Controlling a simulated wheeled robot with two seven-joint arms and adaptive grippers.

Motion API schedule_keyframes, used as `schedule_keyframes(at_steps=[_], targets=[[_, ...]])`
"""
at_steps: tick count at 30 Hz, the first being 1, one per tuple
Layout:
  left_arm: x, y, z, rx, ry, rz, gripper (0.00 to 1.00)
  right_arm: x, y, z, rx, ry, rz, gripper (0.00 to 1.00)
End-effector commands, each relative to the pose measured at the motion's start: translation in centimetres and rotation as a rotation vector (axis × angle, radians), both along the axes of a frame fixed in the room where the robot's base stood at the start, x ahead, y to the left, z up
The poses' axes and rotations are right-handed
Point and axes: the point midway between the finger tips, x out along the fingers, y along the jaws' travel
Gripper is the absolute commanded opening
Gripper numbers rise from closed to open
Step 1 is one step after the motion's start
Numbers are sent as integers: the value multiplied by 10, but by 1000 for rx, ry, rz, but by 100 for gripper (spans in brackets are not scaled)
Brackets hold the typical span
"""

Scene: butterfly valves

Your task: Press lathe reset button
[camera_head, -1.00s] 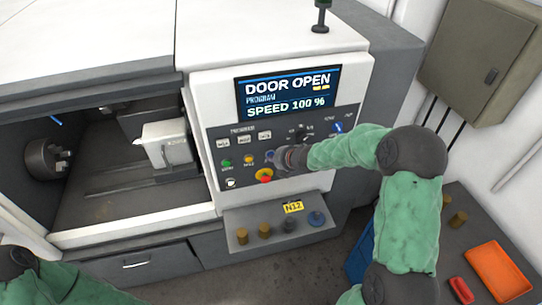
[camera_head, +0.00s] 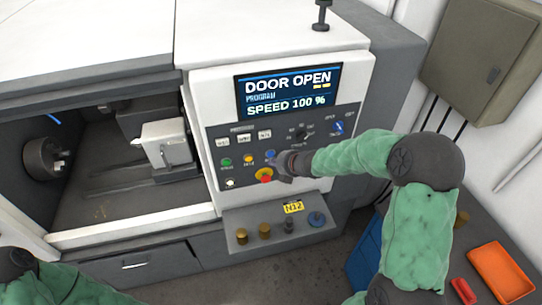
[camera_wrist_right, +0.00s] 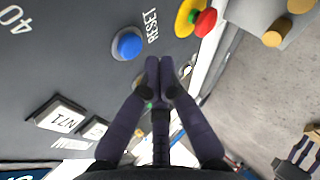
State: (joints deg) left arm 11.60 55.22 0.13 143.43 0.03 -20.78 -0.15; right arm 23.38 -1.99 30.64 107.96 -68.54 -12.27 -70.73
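The blue reset button (camera_head: 270,155) is on the dark control panel of the lathe, just above the red-and-yellow stop button. In the right wrist view the blue button (camera_wrist_right: 128,44) shows whole, with the word RESET beside it. My right gripper (camera_head: 280,163) is at the panel, just below and right of the blue button in the head view. In the wrist view its fingertips (camera_wrist_right: 159,70) are together with nothing between them, beside the button and RESET label. Contact with the panel cannot be told. My left arm shows at the lower left; its gripper is out of view.
Green (camera_head: 226,162) and yellow (camera_head: 248,159) buttons are to the left. A ledge (camera_head: 270,228) with several small parts juts out below. An orange tray (camera_head: 502,270) lies at right.

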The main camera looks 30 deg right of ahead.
Motion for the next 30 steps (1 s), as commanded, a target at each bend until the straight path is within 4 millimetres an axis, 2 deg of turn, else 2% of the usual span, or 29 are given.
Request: schedule_keyframes(at_steps=[9,15,30], targets=[[0,0,-11,0,0,0,40,-27,6,-1,0,-1,-1,0],[0,0,-14,0,0,0,40,-39,9,-1,0,0,0,0],[0,0,-14,0,0,0,40,-39,10,-1,0,0,0,0]])
